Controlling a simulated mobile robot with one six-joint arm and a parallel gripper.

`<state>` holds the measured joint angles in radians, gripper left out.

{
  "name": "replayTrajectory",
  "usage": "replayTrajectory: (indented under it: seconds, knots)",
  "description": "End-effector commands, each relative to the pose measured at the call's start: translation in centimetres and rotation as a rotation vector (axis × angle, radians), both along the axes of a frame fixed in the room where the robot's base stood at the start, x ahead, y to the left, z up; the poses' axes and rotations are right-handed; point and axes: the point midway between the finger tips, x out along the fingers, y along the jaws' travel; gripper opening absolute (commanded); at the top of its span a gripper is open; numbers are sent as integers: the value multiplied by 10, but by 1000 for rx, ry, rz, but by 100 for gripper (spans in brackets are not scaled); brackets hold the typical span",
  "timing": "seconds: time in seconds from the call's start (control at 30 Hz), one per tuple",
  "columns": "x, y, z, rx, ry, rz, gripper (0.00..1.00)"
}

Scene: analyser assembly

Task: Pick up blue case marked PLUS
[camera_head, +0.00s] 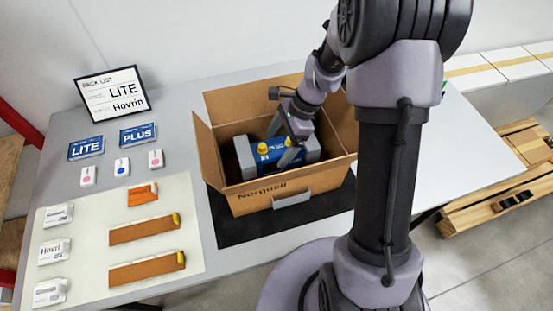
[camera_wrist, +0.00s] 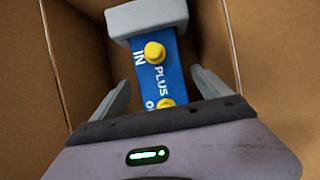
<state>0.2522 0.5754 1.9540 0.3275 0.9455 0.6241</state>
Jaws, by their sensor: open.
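The blue case marked PLUS (camera_head: 282,150) sits inside the open cardboard box, with grey end blocks and yellow knobs on its blue face. In the wrist view the blue case (camera_wrist: 172,82) shows the words IN and PLUS, two yellow knobs and a grey block at its far end. My gripper (camera_head: 289,150) is down inside the box over the case. In the wrist view my gripper (camera_wrist: 160,90) is open, with one finger on each side of the blue body and gaps between. Its palm hides the near end of the case.
The cardboard box (camera_head: 262,197) marked Norquell stands on a black mat (camera_head: 232,230), its walls close around my gripper. Left are LITE (camera_head: 86,149) and PLUS (camera_head: 137,134) plates, a pack list sign (camera_head: 110,94), and a pale mat (camera_head: 90,250) with orange-brown parts and white labelled pieces.

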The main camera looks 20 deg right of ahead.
Motion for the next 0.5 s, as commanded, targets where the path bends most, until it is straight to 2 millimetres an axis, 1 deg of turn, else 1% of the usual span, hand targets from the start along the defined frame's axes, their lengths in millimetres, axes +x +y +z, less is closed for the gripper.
replayTrajectory:
  seconds: [0.03, 0.1, 0.2, 0.4, 0.43, 0.5]
  knots:
    - [0, 4, -12, 0, 1, 2, 87]
    - [0, 10, -27, 0, 3, 3, 87]
    - [0, 17, -42, 0, 3, 3, 87]
    - [1, 18, -41, 0, 1, 0, 87]
    - [1, 18, -41, 0, 1, 0, 83]
    - [1, 18, -41, 0, 1, 0, 70]
